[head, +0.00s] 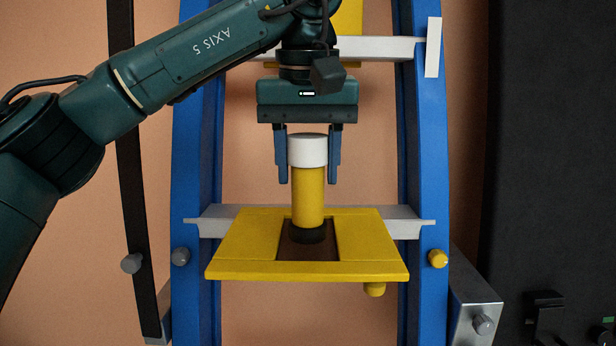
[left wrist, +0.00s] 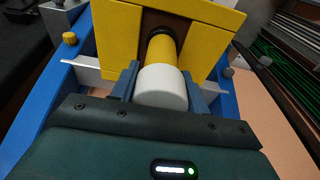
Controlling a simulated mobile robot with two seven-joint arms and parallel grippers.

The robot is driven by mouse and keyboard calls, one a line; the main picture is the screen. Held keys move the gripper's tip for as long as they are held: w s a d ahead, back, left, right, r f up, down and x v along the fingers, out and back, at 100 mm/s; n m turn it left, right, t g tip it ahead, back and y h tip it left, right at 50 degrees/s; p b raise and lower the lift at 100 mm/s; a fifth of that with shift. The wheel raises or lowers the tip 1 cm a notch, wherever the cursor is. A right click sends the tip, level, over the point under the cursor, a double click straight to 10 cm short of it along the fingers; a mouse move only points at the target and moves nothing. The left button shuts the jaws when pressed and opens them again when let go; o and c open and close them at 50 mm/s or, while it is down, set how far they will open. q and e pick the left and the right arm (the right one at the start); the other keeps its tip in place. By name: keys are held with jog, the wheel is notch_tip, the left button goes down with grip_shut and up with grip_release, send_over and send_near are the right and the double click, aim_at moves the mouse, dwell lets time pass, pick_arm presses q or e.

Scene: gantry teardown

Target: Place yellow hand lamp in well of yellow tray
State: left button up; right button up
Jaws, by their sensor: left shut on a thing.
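The yellow hand lamp (head: 308,195) is upright, with a white cap on top and a dark lower end. My left gripper (head: 308,170) points down, with its blue fingers on either side of the lamp's upper part, and is shut on it. The yellow tray (head: 370,243) has a dark rectangular well in its middle. The lamp's dark end is over or in the well; I cannot tell if it touches the floor. In the left wrist view the lamp (left wrist: 161,50) runs from the fingers toward the well of the tray (left wrist: 205,25). My right gripper is out of view.
Blue uprights (head: 428,170) stand on both sides of the tray, with a grey crossbar (head: 205,227) behind it. A yellow knob (head: 438,259) is on the right upright, and grey knobs are at the left. A dark panel (head: 550,150) fills the right side.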

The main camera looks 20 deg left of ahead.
pick_arm(q)
jog(key=shift+f, duration=0.9)
jog(key=shift+f, duration=0.1)
jog(key=o, duration=1.1)
jog(key=shift+c, duration=0.2)
jog(key=r, duration=0.4)
jog(key=s+r, duration=0.1)
jog(key=r, duration=0.7)
jog(key=shift+s+d, duration=0.2)
jog(key=shift+s, duration=0.15)
